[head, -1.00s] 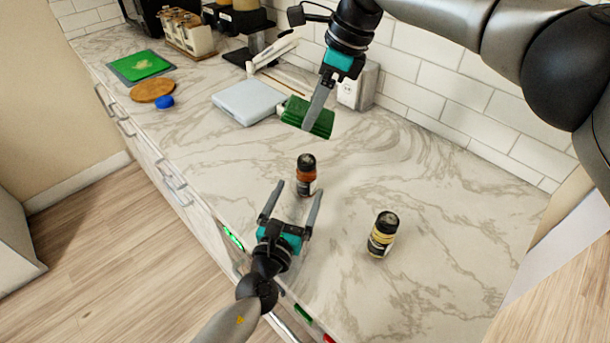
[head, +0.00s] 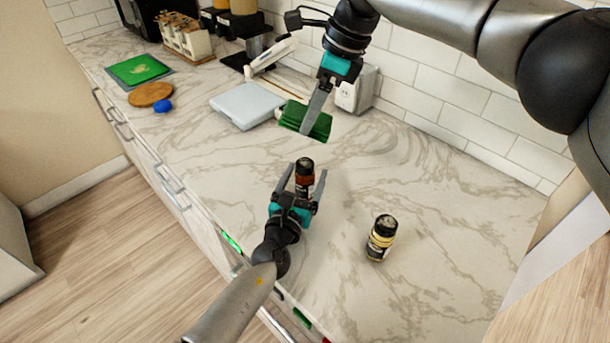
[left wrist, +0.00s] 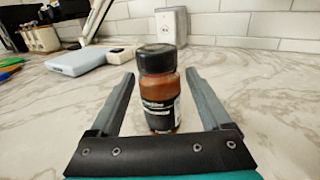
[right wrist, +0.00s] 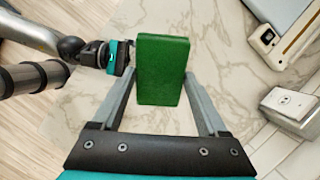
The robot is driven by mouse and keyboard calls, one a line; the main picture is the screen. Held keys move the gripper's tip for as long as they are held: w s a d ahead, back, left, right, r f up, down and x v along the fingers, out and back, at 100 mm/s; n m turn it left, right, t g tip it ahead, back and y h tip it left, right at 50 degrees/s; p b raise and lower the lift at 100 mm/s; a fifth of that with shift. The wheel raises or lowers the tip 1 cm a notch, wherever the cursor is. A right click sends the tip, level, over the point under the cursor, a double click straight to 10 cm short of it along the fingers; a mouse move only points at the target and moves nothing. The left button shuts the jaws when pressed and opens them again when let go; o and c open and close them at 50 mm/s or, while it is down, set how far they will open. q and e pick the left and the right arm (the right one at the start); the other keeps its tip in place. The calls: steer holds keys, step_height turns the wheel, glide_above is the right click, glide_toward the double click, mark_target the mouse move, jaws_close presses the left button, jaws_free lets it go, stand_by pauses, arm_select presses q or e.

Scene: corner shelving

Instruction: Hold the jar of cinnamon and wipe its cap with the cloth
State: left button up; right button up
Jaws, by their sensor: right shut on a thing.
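The cinnamon jar (head: 304,178), with reddish-brown contents and a black cap, stands upright on the marble counter. My left gripper (head: 305,180) is open, with its fingers on either side of the jar. In the left wrist view the jar (left wrist: 159,92) stands between the fingertips, with gaps on both sides. My right gripper (head: 310,125) is shut on the folded green cloth (head: 303,122) and holds it above the counter, behind the jar. The cloth fills the space between the fingers in the right wrist view (right wrist: 161,70).
A second jar (head: 382,238) with yellowish contents and a black cap stands to the right. Behind are a pale flat scale-like object (head: 246,104), a white outlet box (head: 355,90) and a tiled wall. A blue item (head: 162,106) and a round wooden board (head: 151,94) lie far left.

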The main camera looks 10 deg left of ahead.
arm_select(q)
jaws_close()
stand_by(0.4)
steer(key=shift+o, duration=0.2)
jaws_free()
steer(key=shift+c, duration=0.3)
jaws_close()
stand_by(0.5)
stand_by(0.8)
